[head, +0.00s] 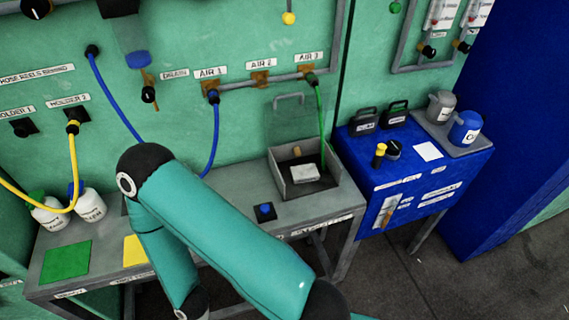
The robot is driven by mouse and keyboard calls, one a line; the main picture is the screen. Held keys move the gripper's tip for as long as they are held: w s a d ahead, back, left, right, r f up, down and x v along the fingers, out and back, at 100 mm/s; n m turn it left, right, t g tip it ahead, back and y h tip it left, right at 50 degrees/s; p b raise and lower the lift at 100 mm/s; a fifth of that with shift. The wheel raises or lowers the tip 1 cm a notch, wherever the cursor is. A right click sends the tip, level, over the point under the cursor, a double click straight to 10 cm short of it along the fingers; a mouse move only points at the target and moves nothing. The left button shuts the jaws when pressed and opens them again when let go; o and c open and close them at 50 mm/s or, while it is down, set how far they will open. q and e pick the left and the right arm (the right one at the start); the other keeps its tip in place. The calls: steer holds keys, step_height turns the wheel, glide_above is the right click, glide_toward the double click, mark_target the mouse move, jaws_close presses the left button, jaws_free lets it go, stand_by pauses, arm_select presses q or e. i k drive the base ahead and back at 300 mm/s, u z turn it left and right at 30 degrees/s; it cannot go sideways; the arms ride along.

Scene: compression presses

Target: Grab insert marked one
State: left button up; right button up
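No insert with a readable mark of one shows in the head view. Two dark handled pieces, one on the left (363,122) and one on the right (396,114), stand at the back of the blue cabinet top; the labels on their fronts are too small to read. Whether either is an insert I cannot tell. A teal arm of mine crosses the middle of the view in front of the bench. Neither gripper is in the picture.
A grey bench (225,182) holds an open metal box (278,172), a blue button (265,211), a green mat (66,262) and white bottles (91,205). The blue cabinet (385,180) carries grey and blue jugs (465,130). Blue, yellow and green hoses hang from the wall.

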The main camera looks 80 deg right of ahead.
mark_target(305, 173)
steer(key=z, duration=0.3)
steer(key=k, duration=1.5)
steer(key=z, duration=1.15)
steer(key=i, duration=1.05)
